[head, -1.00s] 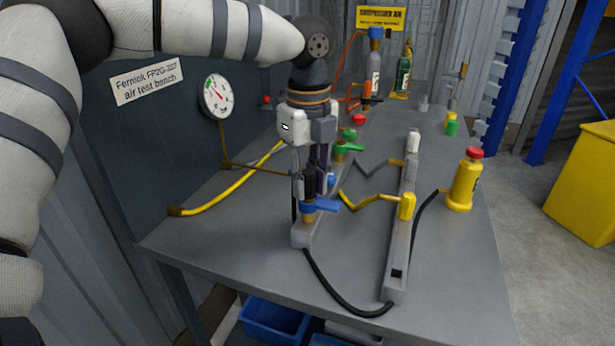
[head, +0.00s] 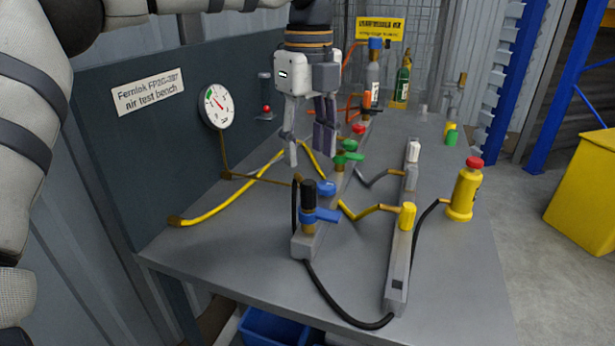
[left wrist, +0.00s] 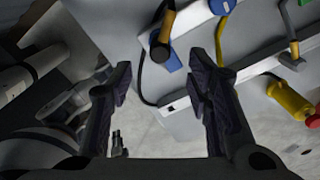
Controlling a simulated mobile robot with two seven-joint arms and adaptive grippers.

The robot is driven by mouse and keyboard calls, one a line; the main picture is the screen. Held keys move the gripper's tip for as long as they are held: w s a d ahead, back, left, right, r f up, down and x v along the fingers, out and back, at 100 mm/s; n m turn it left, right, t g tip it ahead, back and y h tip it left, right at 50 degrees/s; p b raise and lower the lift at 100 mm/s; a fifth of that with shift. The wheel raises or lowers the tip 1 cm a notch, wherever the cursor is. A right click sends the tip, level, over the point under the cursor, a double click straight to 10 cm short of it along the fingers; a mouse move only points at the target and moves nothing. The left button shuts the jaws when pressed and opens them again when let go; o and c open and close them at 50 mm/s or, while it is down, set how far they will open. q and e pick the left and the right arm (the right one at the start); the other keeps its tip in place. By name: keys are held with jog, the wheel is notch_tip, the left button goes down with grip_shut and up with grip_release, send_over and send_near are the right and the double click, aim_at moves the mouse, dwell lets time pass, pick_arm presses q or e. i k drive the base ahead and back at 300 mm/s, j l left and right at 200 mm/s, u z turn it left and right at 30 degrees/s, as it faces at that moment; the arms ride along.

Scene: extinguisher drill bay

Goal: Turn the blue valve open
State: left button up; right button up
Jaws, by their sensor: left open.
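The blue valve has a blue lever (head: 322,215) pointing right from its body, with a black cylinder (head: 309,194) standing above it. It sits on the near end of the grey manifold bar (head: 305,243). My left gripper (head: 308,158) hangs above and behind the valve, fingers down, open and empty. It is clear of the lever. In the left wrist view, the blue lever (left wrist: 173,62) shows beyond and between my open fingers (left wrist: 160,88). A round blue knob (head: 326,187) is just behind the valve. My right gripper is not in view.
Behind are a green valve (head: 348,157) and a red knob (head: 358,129). A black hose (head: 335,305) loops along the front. A gauge (head: 215,102) is on the left panel. The bench's front right is bare.

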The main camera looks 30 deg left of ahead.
aim_at(327, 188)
jog(key=k+l, duration=0.15)
jog(key=l, duration=0.25)
jog(key=k+l, duration=0.15)
jog(key=l, duration=0.25)
jog(key=k+l, duration=0.15)
jog(key=l, duration=0.25)
jog(key=k+l, duration=0.15)
jog(key=l, duration=0.2)
jog(key=k+l, duration=0.2)
jog(key=l, duration=0.2)
